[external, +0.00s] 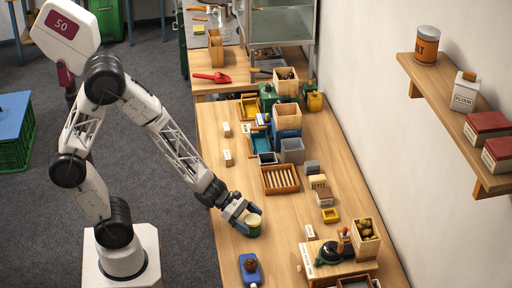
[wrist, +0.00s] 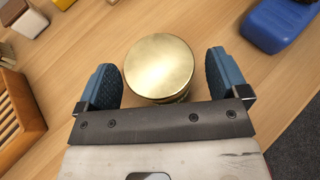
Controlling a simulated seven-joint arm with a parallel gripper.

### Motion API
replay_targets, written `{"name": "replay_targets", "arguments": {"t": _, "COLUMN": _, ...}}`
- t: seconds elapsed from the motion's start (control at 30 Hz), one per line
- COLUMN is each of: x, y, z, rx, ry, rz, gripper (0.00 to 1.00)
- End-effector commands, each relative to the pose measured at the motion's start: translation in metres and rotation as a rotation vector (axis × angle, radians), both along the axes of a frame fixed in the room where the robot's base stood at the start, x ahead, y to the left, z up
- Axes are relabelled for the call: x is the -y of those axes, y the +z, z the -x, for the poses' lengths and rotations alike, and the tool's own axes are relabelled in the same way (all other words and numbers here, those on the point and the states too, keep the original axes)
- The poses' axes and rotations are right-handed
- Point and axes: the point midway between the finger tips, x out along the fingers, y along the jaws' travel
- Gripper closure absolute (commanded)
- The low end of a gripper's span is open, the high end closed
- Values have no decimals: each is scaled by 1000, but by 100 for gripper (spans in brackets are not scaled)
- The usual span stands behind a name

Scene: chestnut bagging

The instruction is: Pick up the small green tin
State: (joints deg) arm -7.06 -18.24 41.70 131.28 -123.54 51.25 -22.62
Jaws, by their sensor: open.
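The small green tin (external: 253,231) stands upright on the wooden table near its left edge in the external view. Its round gold lid (wrist: 159,66) faces up in the wrist view, and its green side is mostly hidden there. My gripper (external: 245,217) is low at the tin with its jaws open. In the wrist view the two blue finger pads of my gripper (wrist: 164,82) stand on either side of the lid, with a visible gap on each side. The tin rests on the table.
A blue container (external: 250,268) with something brown on it stands nearby, in front of the tin. A wooden slatted tray (external: 281,190) lies behind it, to the right. A board with a dark green item (external: 328,252) is at the right front. Bare table surrounds the tin.

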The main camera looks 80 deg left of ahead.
Motion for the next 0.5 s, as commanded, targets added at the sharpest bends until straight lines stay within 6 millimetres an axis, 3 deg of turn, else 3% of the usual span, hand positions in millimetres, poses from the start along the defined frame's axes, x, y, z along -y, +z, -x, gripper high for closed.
{"name": "replay_targets", "arguments": {"t": 0.5, "x": 8, "y": -5, "z": -10, "rx": -1, "ry": 1, "rz": -1, "gripper": 7}}
